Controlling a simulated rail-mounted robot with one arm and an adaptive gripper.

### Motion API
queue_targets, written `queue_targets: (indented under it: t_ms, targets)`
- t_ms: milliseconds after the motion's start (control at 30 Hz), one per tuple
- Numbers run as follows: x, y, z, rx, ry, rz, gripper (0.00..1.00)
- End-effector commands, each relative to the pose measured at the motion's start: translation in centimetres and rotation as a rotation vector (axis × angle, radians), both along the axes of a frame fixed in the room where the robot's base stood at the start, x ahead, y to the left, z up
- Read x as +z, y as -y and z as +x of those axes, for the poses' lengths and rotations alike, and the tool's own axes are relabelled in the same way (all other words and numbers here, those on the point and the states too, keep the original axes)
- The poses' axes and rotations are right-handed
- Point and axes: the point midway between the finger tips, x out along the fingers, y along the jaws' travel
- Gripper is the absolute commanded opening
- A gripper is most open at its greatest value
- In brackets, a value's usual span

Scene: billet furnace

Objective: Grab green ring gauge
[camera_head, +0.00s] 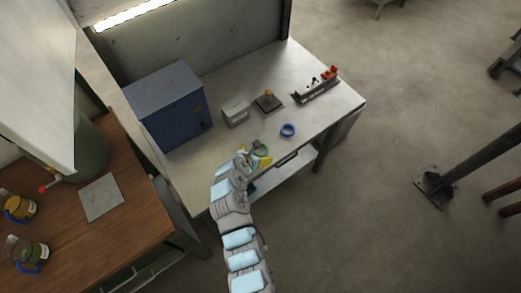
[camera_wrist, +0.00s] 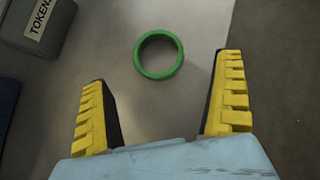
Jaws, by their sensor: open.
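The green ring gauge (camera_wrist: 137,62) lies flat on the metal workbench (camera_head: 216,78). In the wrist view it sits ahead of my gripper (camera_wrist: 158,112), between the lines of its two yellow fingers and apart from them. My gripper is open and empty. In the head view my gripper (camera_head: 255,160) is over the bench's front part, and the green ring (camera_head: 262,149) shows only in part beside it.
A blue ring (camera_head: 288,130) lies right of the green one. A grey box labelled TOKENS (camera_wrist: 42,22), a small block with a yellow knob (camera_head: 268,101), a fixture with red parts (camera_head: 316,90) and a blue cabinet (camera_head: 170,105) stand behind. The bench's front right is clear.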

Motion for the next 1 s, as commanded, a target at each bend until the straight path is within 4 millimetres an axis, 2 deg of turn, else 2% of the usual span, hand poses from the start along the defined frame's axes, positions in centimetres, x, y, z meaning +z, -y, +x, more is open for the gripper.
queue_targets:
  t_ms: [600,1000]
  targets:
    - [-2.6,1.4,3.0,-0.001,-0.002,-0.001,0.96]
    - [-3.1,1.5,3.5,0.001,0.000,0.001,0.96]
